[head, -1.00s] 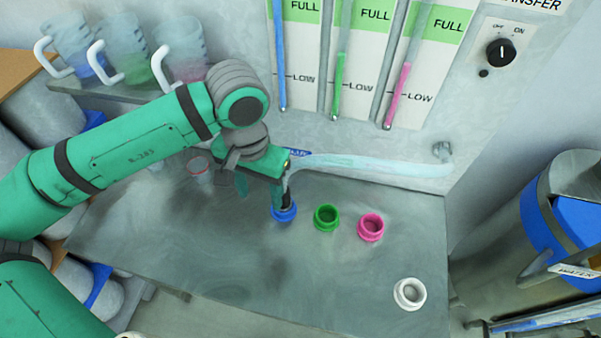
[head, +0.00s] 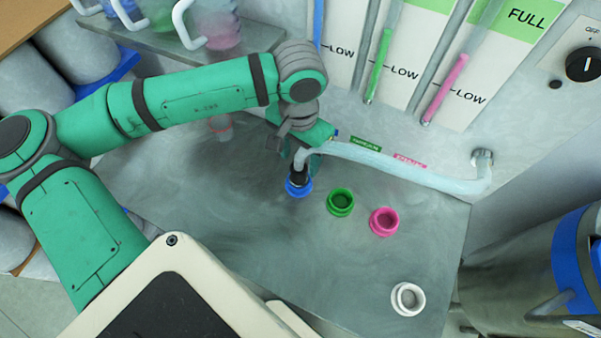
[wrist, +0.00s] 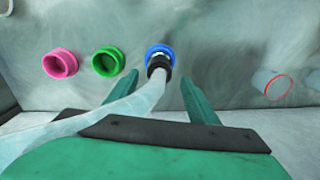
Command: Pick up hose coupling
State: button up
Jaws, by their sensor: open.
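The hose coupling (head: 298,173) is a dark collar at the end of a pale translucent hose (head: 370,160). It stands upright at the blue port (head: 299,188), and it also shows in the wrist view (wrist: 158,68). My green gripper (wrist: 160,78) is open, with one finger on each side of the coupling and hose end in the wrist view. Gaps show between the fingers and the coupling. In the head view the gripper body (head: 318,135) is just behind the coupling, and its fingertips are mostly hidden.
A green port (head: 341,202), a pink port (head: 384,222) and a white port (head: 408,299) stand to the right on the metal worktop (head: 220,250). The hose runs to a wall fitting (head: 483,157). A red-rimmed clear cup (wrist: 278,86) stands beside the gripper. Jugs hang over the back left.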

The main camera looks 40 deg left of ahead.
aim_at(299, 165)
jog(key=shift+s+f, duration=0.2)
jog(key=shift+f, duration=0.95)
jog(key=shift+s+f, duration=0.15)
jog(key=shift+f, duration=0.95)
jog(key=shift+w, duration=0.1)
grip_shut()
jog(key=shift+r, duration=0.15)
jog(key=shift+w+r, duration=0.15)
jog(key=shift+r, duration=0.45)
jog(key=s+d+r, duration=0.3)
jog(key=d+r, duration=0.8)
jog(key=d, duration=0.2)
jog(key=shift+s+d+r, duration=0.3)
jog(key=shift+s+d, duration=0.05)
jog(key=shift+d, duration=0.05)
